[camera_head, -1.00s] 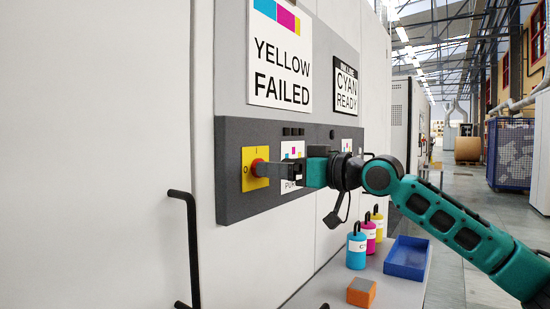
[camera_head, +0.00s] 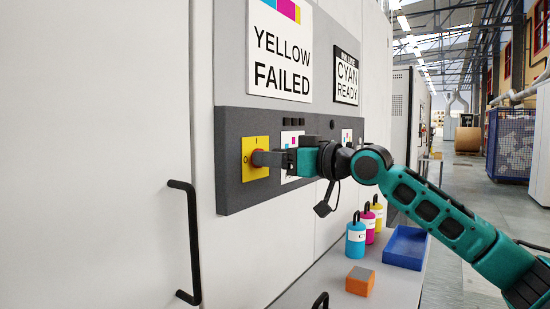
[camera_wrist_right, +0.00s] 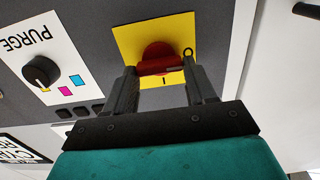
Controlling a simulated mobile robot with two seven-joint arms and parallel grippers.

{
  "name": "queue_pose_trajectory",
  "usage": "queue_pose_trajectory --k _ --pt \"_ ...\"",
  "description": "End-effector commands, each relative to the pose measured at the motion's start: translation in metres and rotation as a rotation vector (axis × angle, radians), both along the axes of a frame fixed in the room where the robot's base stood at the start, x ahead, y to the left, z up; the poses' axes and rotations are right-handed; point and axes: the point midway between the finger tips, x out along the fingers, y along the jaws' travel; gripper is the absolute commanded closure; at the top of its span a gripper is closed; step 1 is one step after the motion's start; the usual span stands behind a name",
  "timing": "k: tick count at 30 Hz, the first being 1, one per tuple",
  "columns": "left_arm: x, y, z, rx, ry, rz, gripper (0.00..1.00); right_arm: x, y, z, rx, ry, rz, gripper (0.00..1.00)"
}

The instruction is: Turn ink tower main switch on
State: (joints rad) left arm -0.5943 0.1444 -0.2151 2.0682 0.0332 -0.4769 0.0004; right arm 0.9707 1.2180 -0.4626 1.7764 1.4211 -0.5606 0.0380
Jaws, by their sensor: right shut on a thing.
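The main switch is a red rotary knob (camera_wrist_right: 158,57) on a yellow plate (camera_head: 248,171) with an O mark and an I mark, set in the dark grey panel. My right gripper (camera_head: 262,158) reaches it from the right in the head view. In the right wrist view its two fingers (camera_wrist_right: 160,78) stand either side of the knob and are shut on it. The knob's bar lies crosswise there, and the I mark shows between the fingers. The fingers partly hide the knob in the head view. My left gripper is not in view.
A black door handle (camera_head: 190,240) stands out left of the panel. The PURGE dial (camera_wrist_right: 40,72) is beside the switch. Below, a shelf holds cyan, magenta and yellow bottles (camera_head: 356,238), an orange-grey block (camera_head: 360,282) and a blue tray (camera_head: 405,246).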

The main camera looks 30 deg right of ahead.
Motion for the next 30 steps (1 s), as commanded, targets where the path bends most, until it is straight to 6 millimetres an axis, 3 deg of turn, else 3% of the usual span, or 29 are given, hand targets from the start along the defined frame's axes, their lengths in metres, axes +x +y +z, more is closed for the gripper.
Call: queue_pose_trajectory --k 4,14,30 --pt "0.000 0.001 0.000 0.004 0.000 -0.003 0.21 0.000 0.000 0.000 0.000 0.000 0.000 0.75" --pt "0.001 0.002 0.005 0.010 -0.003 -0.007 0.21 0.000 0.000 0.001 0.050 0.022 0.000 0.75" --pt "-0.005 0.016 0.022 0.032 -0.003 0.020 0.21 0.001 -0.002 0.002 0.454 0.192 0.000 0.75"
